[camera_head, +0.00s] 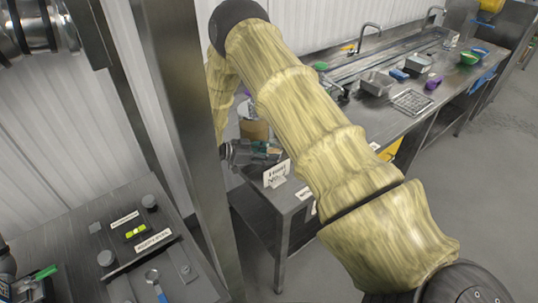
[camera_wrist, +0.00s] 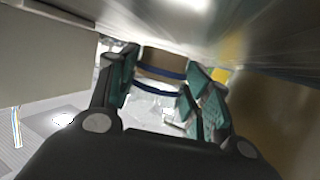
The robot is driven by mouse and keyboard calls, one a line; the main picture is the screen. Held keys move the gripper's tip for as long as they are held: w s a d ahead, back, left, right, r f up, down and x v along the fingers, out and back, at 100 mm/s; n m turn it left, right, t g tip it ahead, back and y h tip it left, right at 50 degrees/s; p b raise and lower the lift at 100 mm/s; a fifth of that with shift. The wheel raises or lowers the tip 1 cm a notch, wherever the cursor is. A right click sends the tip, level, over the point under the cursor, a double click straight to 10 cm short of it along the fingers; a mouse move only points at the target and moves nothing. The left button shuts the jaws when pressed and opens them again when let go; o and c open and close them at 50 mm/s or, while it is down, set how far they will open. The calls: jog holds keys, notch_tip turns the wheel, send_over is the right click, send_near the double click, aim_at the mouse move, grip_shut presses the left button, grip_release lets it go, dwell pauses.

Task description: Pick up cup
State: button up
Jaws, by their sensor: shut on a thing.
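My gripper (camera_wrist: 160,92), with teal finger pads, is closed around a cup-like thing in the wrist view. I take this to be the cup (camera_wrist: 163,64); it shows a tan band edged with dark blue, and a pale, glassy area lies below the band. The fingers sit on its left and right sides. In the head view my gripper (camera_head: 264,152) is low beside the end of the steel counter, behind a small white sign (camera_head: 276,173).
A brown round container (camera_head: 254,129) stands just behind my gripper. The steel counter (camera_head: 400,125) holds a metal tray (camera_head: 376,83), a wire rack (camera_head: 411,102) and a purple cup (camera_head: 433,82). In the wrist view a grey surface (camera_wrist: 235,32) hangs close above my fingers.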

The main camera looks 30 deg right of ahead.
jog(key=shift+r+b, duration=1)
jog(key=shift+r, duration=0.45)
jog(key=a+b, duration=0.6)
jog(key=a, duration=1.1)
jog(key=shift+w+a+r, duration=0.15)
jog(key=shift+w+a, duration=0.1)
